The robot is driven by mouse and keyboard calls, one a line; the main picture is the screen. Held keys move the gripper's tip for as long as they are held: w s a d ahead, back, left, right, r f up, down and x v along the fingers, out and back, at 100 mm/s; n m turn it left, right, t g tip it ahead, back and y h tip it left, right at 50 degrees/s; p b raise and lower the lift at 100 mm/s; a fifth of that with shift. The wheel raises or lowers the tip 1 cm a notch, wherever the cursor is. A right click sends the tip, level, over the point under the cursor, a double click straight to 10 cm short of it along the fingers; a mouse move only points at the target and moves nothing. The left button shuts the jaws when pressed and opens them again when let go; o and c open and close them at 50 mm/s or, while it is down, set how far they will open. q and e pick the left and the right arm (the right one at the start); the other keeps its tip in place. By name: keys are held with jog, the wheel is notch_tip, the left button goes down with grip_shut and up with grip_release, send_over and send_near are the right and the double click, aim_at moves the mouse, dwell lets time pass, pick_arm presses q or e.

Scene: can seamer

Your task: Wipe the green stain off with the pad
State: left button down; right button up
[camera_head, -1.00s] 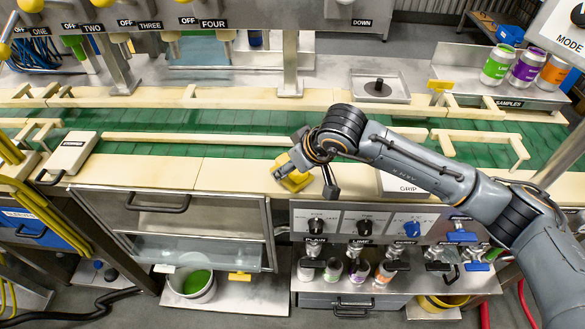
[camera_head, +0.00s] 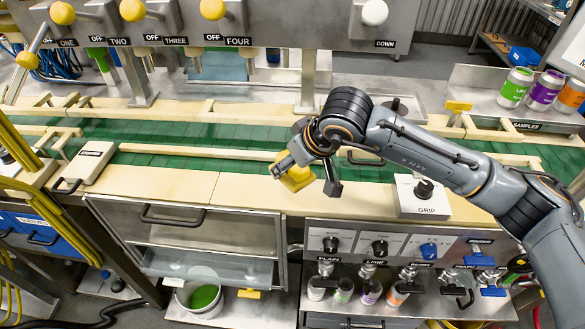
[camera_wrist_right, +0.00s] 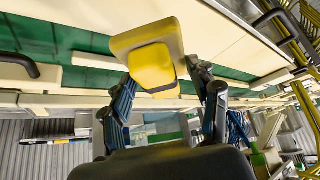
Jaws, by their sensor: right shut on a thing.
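My right gripper (camera_head: 305,176) is shut on a yellow pad (camera_head: 295,178) over the front cream ledge (camera_head: 180,185) of the conveyor, near the edge of the green belt (camera_head: 240,165). In the right wrist view, the pad (camera_wrist_right: 152,66) sits between the two dark fingers of the gripper (camera_wrist_right: 168,82), with cream ledge and green belt behind it. I cannot tell whether the pad touches the surface. I cannot make out a separate green stain; the belt itself is green, and pad and arm hide part of the area. My left gripper is not in view.
A GRIP knob box (camera_head: 423,197) stands on the ledge right of the pad, a white block with a black handle (camera_head: 85,165) at left. Cream guide rails (camera_head: 200,150) run along the belt. Labelled cans (camera_head: 545,90) stand at back right. A bucket (camera_head: 200,298) holds something green below.

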jog(key=shift+d+r, duration=0.1)
jog(key=shift+r, duration=0.9)
